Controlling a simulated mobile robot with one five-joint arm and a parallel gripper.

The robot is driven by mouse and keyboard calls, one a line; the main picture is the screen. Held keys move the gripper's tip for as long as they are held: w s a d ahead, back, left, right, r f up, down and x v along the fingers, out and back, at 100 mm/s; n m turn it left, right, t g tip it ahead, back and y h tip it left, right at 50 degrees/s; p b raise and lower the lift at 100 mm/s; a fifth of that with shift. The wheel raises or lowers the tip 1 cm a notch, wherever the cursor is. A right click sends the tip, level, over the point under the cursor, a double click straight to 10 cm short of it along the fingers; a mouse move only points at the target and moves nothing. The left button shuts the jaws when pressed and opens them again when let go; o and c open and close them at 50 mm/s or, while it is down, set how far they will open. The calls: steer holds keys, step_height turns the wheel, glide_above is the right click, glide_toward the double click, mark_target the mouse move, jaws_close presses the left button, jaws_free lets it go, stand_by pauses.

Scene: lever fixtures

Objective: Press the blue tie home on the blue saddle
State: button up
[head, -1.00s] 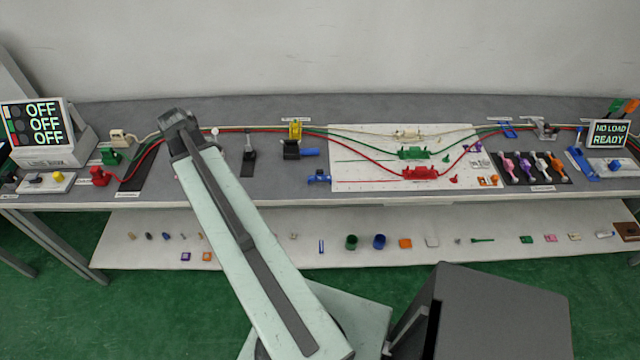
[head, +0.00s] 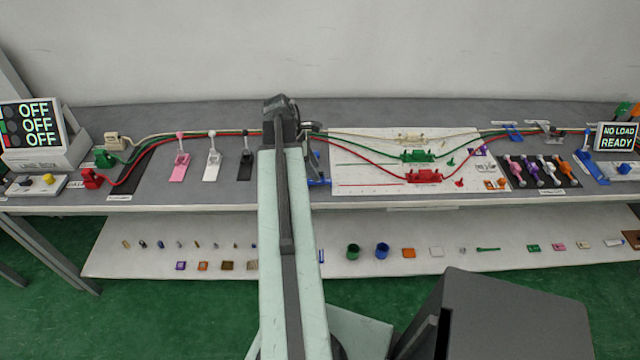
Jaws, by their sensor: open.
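A small blue fitting (head: 511,132) stands at the back right of the bench in the head view, where the cables run past. It may be the blue saddle with its tie; it is too small to tell the two apart or how the tie sits. Another blue piece (head: 319,182) shows at the bench front, just right of my arm, partly hidden by it. My arm rises through the middle of the view, and its dark upper end is over the bench, left of the blue fitting. My jaws are hidden behind the arm.
A white board (head: 360,178) carries green (head: 416,156) and red (head: 424,176) holders. A tall blue lever (head: 585,165) is at the right. Pink (head: 180,165), white and black levers stand left. A lower shelf (head: 130,266) holds small parts.

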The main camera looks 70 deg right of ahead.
steer(key=b+x, duration=0.4)
steer(key=x, duration=0.1)
steer(key=shift+w+r, duration=0.1)
jaws_close()
steer(key=shift+r, duration=0.1)
step_height(320, 180, up, 10)
steer(key=p, duration=1)
steer(key=shift+p, duration=0.3)
